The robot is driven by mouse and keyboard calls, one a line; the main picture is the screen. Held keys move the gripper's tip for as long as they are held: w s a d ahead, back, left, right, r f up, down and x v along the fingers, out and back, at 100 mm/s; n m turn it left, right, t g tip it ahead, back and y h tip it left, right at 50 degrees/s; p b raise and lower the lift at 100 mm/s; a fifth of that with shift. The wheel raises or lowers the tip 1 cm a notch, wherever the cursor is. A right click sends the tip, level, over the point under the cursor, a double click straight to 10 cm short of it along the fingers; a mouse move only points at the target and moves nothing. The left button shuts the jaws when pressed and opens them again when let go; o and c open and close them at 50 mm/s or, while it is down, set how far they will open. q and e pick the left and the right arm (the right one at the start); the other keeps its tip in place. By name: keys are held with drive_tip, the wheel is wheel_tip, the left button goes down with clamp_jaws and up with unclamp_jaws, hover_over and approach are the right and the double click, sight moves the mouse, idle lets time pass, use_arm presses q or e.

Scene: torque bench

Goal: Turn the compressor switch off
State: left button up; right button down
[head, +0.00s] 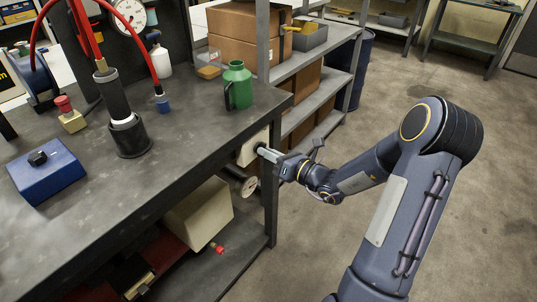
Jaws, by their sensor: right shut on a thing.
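My right gripper (263,151) is at a small cream switch box (248,147) under the front edge of the workbench, beside its right-hand leg. Its fingers are shut on a small part at the face of that box, which looks like the switch lever. The fingers hide most of this part, so I cannot tell its position. My right arm reaches in from the lower right. My left gripper is not in view.
The dark workbench (195,120) carries a green jug (237,84), a blue box with a black knob (45,170) and a black cylinder tool (118,105). Shelves with cartons stand behind. The floor at right is clear.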

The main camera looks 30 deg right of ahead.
drive_tip(key=shift+f+n+b, duration=0.1)
drive_tip(key=shift+n+b, duration=5.5)
drive_tip(key=shift+b, duration=0.35)
drive_tip(key=c, duration=1.5)
unclamp_jaws()
drive_tip(key=p+v, duration=0.1)
drive_tip(key=v, duration=0.6)
drive_tip(key=shift+s+d, duration=0.15)
drive_tip(key=shift+s, duration=0.2)
